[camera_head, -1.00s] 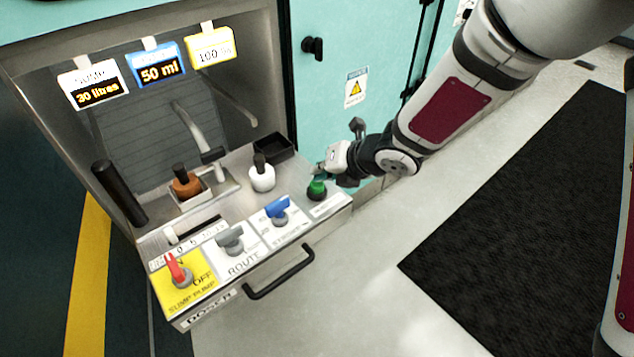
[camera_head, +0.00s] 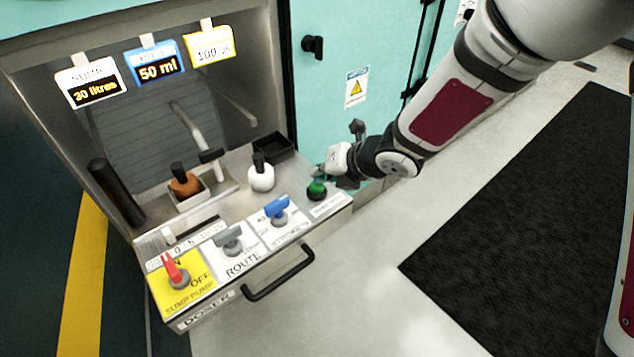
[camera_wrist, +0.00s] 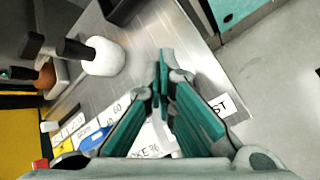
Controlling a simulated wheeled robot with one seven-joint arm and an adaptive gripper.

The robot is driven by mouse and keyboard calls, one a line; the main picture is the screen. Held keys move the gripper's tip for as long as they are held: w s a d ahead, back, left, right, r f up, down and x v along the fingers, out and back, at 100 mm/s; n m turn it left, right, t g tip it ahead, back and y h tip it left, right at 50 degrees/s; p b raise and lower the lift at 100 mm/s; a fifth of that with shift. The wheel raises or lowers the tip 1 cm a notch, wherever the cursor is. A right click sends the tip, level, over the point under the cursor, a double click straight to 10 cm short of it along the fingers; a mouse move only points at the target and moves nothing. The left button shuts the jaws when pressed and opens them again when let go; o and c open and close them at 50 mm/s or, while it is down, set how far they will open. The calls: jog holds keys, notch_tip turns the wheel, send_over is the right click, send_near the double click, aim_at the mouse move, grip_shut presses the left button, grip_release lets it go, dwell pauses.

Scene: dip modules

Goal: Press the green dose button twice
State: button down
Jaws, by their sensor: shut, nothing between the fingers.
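The green dose button (camera_head: 317,189) stands at the right end of the sloping control panel in the head view. My gripper (camera_head: 322,172) is right beside and above it, with its fingertips close to the button's top. I cannot tell whether they touch it. In the wrist view the teal fingers (camera_wrist: 163,62) meet at their tips, shut and empty, over the metal panel. The button is not visible there, seemingly hidden behind the fingers.
A blue selector (camera_head: 277,208), a grey selector (camera_head: 231,240) and a red switch (camera_head: 174,272) line the panel left of the button. A white bottle (camera_head: 262,178) and a black tray (camera_head: 268,147) stand behind. A black handle (camera_head: 280,272) juts out in front.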

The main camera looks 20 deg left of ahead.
jog(key=shift+f, duration=0.2)
jog(key=shift+r, duration=0.15)
dwell(0.4)
jog(key=shift+r+p, duration=0.65)
jog(key=shift+r, duration=0.3)
notch_tip(320, 180, up, 5)
jog(key=p, duration=0.4)
dwell(0.6)
